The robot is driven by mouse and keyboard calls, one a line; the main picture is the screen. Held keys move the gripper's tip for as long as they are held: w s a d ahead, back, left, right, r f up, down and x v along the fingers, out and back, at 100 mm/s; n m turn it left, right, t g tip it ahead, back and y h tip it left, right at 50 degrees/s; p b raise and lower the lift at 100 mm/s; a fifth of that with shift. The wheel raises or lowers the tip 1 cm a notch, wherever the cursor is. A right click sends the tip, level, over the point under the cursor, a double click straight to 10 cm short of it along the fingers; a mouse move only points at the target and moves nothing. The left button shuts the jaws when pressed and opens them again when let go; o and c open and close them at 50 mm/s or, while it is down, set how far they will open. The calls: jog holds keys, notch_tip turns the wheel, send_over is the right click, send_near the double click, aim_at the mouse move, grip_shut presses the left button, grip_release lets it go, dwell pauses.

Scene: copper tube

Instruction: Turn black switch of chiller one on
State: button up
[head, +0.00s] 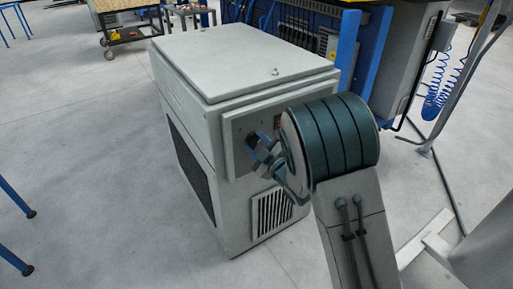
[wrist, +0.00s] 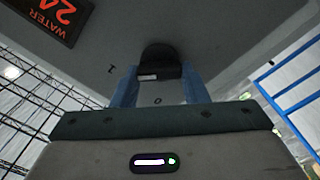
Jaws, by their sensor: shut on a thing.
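The chiller is a grey box (head: 235,65) with a control panel (head: 236,133) on its front side. In the wrist view, the black switch (wrist: 162,52) is a round dark knob on the grey panel, with a small pale mark at its lower edge. An "I" mark is to its left and an "O" mark is below it, between my fingers. My gripper (wrist: 160,72) has its two blue fingers on either side of the knob and is shut on it. In the head view, my gripper (head: 262,150) is at the panel and the switch is hidden behind it.
A display (wrist: 58,18) with red "WATER" and "24" is at the upper left in the wrist view. A vent grille (head: 271,211) is low on the chiller. Blue-framed machinery (head: 348,40) stands behind.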

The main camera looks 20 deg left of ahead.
jog(key=shift+m, duration=0.3)
jog(key=shift+f, duration=0.1)
jog(key=o, duration=1)
jog(key=shift+d, duration=0.1)
jog(key=v, duration=1.3)
jog(key=shift+s+d, duration=0.2)
jog(key=shift+s, duration=0.1)
